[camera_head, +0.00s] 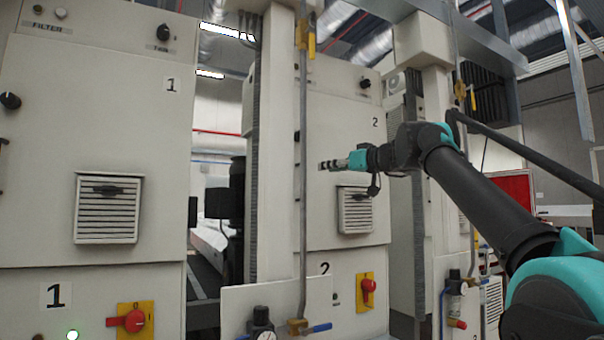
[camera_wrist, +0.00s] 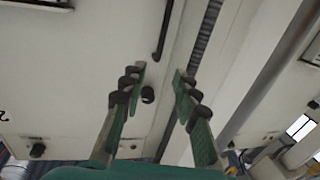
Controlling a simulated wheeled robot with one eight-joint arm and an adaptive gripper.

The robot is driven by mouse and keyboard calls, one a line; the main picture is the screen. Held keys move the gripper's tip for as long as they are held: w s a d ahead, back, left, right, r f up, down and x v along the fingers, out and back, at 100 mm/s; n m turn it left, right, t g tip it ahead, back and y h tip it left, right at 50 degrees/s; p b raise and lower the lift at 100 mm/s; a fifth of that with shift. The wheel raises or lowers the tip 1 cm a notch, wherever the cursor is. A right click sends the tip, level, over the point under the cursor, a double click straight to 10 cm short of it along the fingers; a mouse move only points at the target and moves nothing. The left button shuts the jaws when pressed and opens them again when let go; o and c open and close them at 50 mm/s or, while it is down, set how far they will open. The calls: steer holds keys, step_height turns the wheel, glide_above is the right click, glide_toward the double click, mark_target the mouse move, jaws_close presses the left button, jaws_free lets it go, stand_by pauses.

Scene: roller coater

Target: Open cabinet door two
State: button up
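Cabinet door two (camera_head: 345,110) is the beige panel marked 2, right of the centre column in the head view; it looks shut. My gripper (camera_head: 326,165) is in front of it, near its left edge, above the vent. The door face also fills the left of the wrist view (camera_wrist: 90,50). There my gripper (camera_wrist: 159,72) is open, with nothing between its green fingers. A black round knob (camera_wrist: 147,94) shows between them, beyond the fingers. A long black bar, like a handle (camera_wrist: 163,30), lies farther up on the panel. I cannot tell contact.
A vertical pipe (camera_head: 303,200) with yellow valves and a column (camera_head: 271,150) stand left of door two. Cabinet one (camera_head: 90,130) is farther left. A louvred vent (camera_head: 356,212) and a red switch (camera_head: 368,287) are below my gripper. Another column (camera_head: 427,150) stands behind my arm.

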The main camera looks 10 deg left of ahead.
mark_target(302, 172)
steer(key=x, duration=1.3)
steer(key=shift+w+a+f, duration=0.1)
steer(key=shift+w+a, duration=0.15)
jaws_close()
